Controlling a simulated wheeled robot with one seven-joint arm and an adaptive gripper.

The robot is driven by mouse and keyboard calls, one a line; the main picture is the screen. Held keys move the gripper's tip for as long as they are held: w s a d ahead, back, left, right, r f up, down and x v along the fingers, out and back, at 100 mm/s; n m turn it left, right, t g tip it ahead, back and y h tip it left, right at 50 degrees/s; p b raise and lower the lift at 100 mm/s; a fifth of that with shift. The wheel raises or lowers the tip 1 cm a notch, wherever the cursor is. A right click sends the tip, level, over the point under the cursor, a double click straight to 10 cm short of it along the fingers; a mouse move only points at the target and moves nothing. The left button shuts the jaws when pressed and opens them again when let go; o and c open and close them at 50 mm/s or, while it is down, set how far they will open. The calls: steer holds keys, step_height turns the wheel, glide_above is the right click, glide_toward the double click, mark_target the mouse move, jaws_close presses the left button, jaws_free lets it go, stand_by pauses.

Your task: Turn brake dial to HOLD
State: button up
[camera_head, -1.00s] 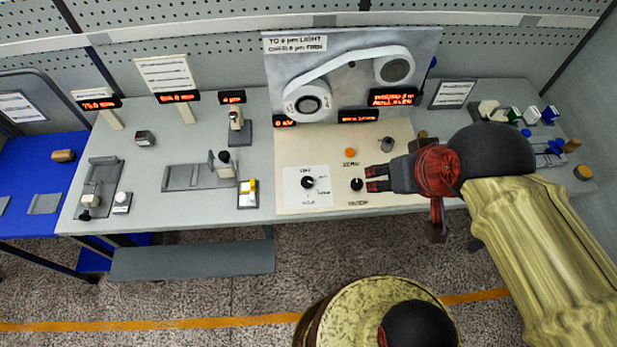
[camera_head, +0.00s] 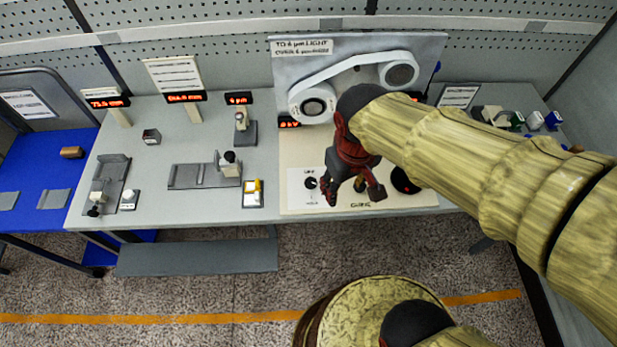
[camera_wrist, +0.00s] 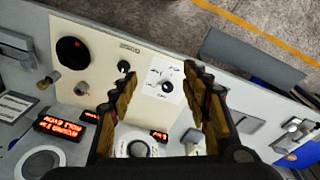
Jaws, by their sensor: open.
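The brake dial (camera_head: 311,183) is a small black knob on a white labelled plate (camera_head: 296,196) at the front of the cream panel. In the wrist view, the dial (camera_wrist: 165,87) lies between the lines of my two fingers, and its plate (camera_wrist: 155,88) is largely clear. The printing is too small to read its setting surely. My gripper (camera_head: 331,191) is open and empty, pointing down just right of the dial in the head view. In the wrist view, my gripper (camera_wrist: 164,80) has its fingers wide apart. I cannot tell contact with the dial.
A second black knob (camera_wrist: 123,66) is beside the plate, with a large dark red-centred button (camera_wrist: 73,50) further along. The belt board (camera_head: 290,70) stands behind. A yellow-topped device (camera_head: 253,192) is left of the panel.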

steer(key=w+a+f+n+g+h+p, duration=0.1)
steer(key=w+a+f+n+h, duration=0.1)
steer(key=w+a+f+n, duration=0.4)
steer(key=w+a+f+n+g+h+p, duration=0.1)
steer(key=w+a+f+n+h, duration=0.2)
steer(key=f, duration=0.4)
steer(key=n+t, duration=0.2)
steer(key=n, duration=0.5)
glide_toward(310, 182)
steer(key=d+f, duration=0.1)
steer(key=shift+y, duration=0.5)
steer(key=b+x, duration=0.2)
steer(key=x, duration=0.5)
steer(key=shift+d, duration=0.2)
steer(key=c, duration=0.3)
steer(key=c, duration=0.8)
steer(key=shift+c, duration=0.2)
